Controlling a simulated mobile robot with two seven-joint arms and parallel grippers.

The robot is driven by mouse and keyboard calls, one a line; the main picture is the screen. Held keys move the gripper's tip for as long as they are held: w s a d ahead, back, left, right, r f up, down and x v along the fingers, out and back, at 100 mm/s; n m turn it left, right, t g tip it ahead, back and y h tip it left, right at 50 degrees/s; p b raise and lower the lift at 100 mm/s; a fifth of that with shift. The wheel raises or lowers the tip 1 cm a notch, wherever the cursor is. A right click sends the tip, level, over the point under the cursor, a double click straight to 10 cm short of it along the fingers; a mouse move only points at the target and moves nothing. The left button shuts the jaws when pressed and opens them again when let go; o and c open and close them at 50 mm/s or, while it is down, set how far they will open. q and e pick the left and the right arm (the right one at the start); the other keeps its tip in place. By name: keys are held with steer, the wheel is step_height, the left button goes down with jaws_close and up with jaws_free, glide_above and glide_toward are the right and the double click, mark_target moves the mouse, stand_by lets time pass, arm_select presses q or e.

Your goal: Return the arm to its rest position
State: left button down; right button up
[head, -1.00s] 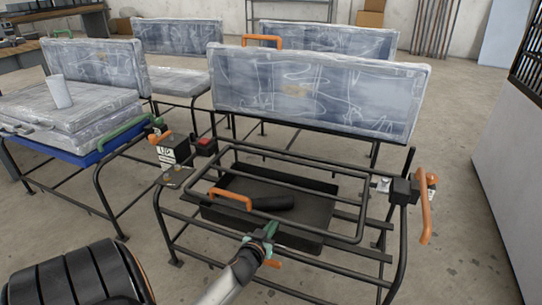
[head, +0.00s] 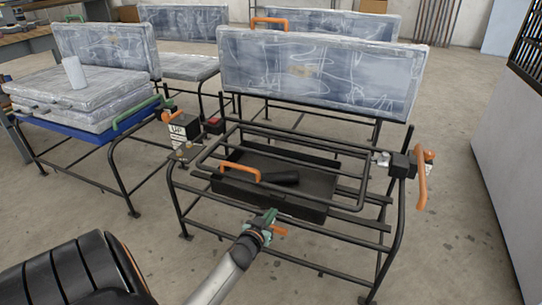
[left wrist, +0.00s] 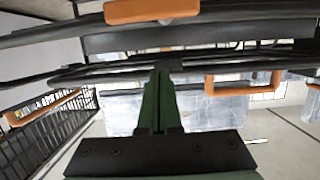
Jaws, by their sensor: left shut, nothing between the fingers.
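My left gripper (head: 270,216) has green fingers and orange parts, and its arm comes up from the bottom of the head view. It is shut and empty, over the near front edge of the black tray (head: 315,211) in this picture. I cannot tell whether it touches. In the left wrist view its green fingers (left wrist: 160,85) are together, with dark bars across beyond them. The tray sits inside a black tubular seat frame (head: 376,285). My right gripper is not in view.
An orange handle (head: 240,172) is on the seat frame, and another orange handle (head: 421,182) is at its right side. A plastic-wrapped backrest (head: 320,70) stands behind. Wrapped cushions (head: 75,92) are stacked at the left. Bare floor (head: 455,265) lies at the lower right.

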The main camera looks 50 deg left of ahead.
arm_select(q)
steer(key=shift+s+d+f, duration=0.2)
steer(key=shift+s+f, duration=0.15)
steer(key=shift+s, duration=0.05)
